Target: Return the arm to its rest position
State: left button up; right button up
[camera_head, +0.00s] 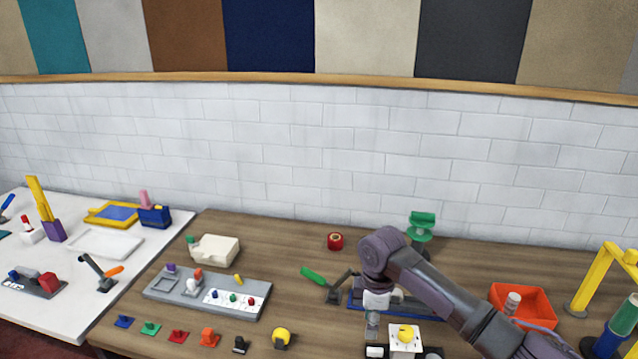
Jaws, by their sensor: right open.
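My right arm comes in from the lower right, bends at a purple-grey joint and drops toward the table. My right gripper (373,334) is at its lower end, small in the picture, and is open. It is just left of a white plate with a yellow knob (405,336); I cannot tell whether they touch. I see nothing held in it. My left arm and gripper are not in view.
A blue-edged tray (420,310) lies partly behind my arm, beside a green-handled lever (314,276). An orange bin (534,304) and a yellow frame (594,280) stand right. A grey panel (170,296) and several small coloured parts lie left. The table's back middle is mostly clear.

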jog(key=shift+m+y, duration=0.7)
jog(key=shift+y, duration=0.2)
jog(key=s+a+f, duration=0.2)
jog(key=s, duration=0.1)
jog(key=s+a+f, duration=0.2)
jog(key=s+f, duration=0.1)
jog(key=s+a+f, duration=0.2)
jog(key=s+a, duration=0.1)
jog(key=s, duration=0.1)
jog(key=shift+f, duration=0.15)
jog(key=s+a+f+m+t+y, duration=0.1)
jog(key=s+f+m, duration=0.15)
jog(key=s, duration=0.45)
jog(key=s+d+r+m+t+h, duration=0.35)
jog(key=s+d+m, duration=0.65)
jog(key=s+d, duration=0.45)
notch_tip(320, 180, down, 27)
jog(key=s+a+g+b, duration=0.2)
jog(key=b, duration=0.1)
jog(key=s+d+f+g+b, duration=0.1)
jog(key=s+d+f+b, duration=0.1)
jog(key=s+f, duration=1.5)
notch_tip(320, 180, down, 3)
jog(key=shift+d+f, duration=0.2)
jog(key=shift+d, duration=0.45)
jog(key=shift+s+n+g+y, duration=0.1)
jog(key=shift+n+g+y, duration=0.15)
